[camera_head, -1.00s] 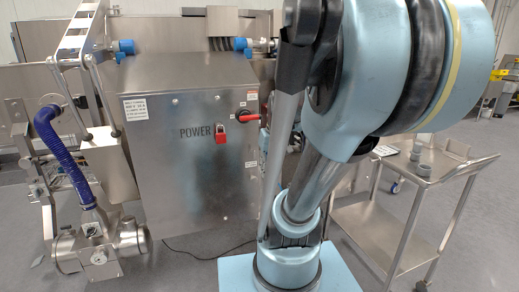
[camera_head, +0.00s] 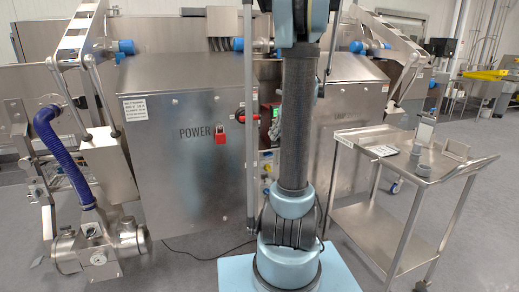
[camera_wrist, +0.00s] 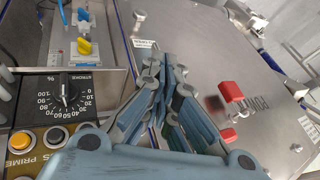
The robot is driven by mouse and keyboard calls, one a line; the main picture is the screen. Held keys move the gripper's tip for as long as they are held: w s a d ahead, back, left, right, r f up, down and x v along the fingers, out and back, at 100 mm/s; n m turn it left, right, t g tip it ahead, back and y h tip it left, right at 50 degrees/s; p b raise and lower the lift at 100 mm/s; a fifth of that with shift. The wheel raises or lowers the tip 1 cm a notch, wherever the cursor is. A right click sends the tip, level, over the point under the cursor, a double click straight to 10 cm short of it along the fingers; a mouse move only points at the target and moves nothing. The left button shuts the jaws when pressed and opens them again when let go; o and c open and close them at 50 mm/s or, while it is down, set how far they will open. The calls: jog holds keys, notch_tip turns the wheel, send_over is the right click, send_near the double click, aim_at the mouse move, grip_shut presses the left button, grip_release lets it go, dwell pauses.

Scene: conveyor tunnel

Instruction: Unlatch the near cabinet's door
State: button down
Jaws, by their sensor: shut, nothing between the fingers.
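The near cabinet (camera_head: 178,110) is a steel box with its flat door facing me, lettered POWER. A red padlock (camera_head: 221,134) hangs beside the lettering, and a red switch handle (camera_head: 240,117) is up to its right, partly behind a thin vertical bar. The door appears closed. In the wrist view, the steel door (camera_wrist: 200,55) fills the right side, with red parts (camera_wrist: 232,92) beside the lettering. My gripper (camera_wrist: 168,75) is shut and empty in front of the door's edge; I cannot tell whether it touches. The head view does not show the gripper, and its fingers hide part of the door.
A control panel with a black dial (camera_wrist: 66,97) and lit buttons lies left of my gripper, below yellow and blue valve handles (camera_wrist: 84,45). A second cabinet (camera_head: 350,70) stands behind my arm. A steel cart (camera_head: 345,137) is at right, and a blue hose (camera_head: 60,155) is at left.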

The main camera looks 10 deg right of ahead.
aim_at(253, 154)
jog(key=w+d+f, duration=0.1)
jog(key=w+d, duration=0.3)
jog(key=w, duration=0.1)
jog(key=w+a+f, duration=0.2)
jog(key=a+f, duration=0.6)
jog(key=a, duration=0.1)
jog(key=shift+w+t+y, duration=0.15)
jog(key=shift+t+y, duration=0.15)
jog(key=shift+y, duration=0.1)
jog(key=shift+d, duration=0.1)
